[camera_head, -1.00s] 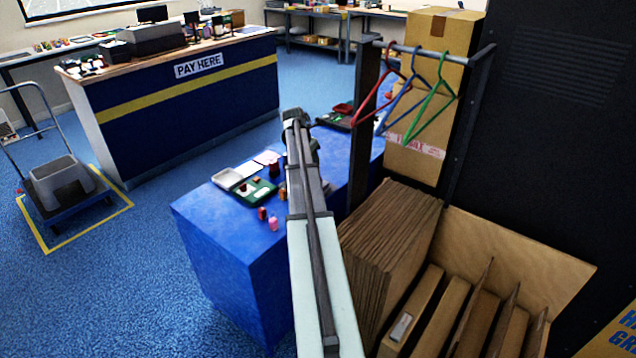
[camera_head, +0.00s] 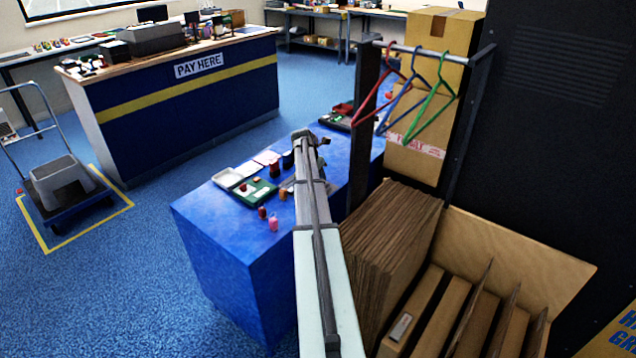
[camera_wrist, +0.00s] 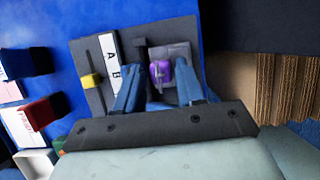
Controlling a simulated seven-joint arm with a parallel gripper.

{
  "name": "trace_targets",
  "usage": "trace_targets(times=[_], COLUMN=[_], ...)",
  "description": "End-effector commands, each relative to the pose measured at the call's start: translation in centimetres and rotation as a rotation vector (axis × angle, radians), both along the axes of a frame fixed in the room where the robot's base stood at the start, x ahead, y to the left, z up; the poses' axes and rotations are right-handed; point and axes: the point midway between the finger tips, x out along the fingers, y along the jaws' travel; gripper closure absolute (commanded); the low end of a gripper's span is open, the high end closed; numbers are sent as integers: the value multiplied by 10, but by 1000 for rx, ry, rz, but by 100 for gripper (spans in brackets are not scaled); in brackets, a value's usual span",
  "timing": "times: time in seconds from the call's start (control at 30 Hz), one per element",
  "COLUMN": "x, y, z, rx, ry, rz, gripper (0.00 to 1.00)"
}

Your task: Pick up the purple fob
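The purple fob (camera_wrist: 160,73) is small and shows in the wrist view on a grey square plate (camera_wrist: 178,53) of a dark fixture on the blue counter. My gripper (camera_wrist: 158,66) is open, with one blue finger on each side of the fob and gaps between. Whether the fingers are level with the fob in height, I cannot tell. I cannot make out the fob in the head view, where my arm covers part of the counter.
Beside the plate are a panel with a yellow slider (camera_wrist: 91,81) and a lettered white strip (camera_wrist: 112,62). Red (camera_wrist: 42,112) and dark (camera_wrist: 19,63) blocks lie left. Cardboard sheets (camera_wrist: 275,82) stand right.

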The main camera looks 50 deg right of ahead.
Motion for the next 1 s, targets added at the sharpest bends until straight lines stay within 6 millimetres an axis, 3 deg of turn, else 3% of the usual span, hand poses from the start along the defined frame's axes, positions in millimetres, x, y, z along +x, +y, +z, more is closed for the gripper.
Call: trace_targets(times=[0.2, 0.6, 1.0], x=[0, 0, 0], y=[0, 0, -1], z=[-1, 0, 9], rx=[0, 0, -1], ry=[0, 0, -1], rz=[0, -1, -1], gripper=[63, 100, 100])
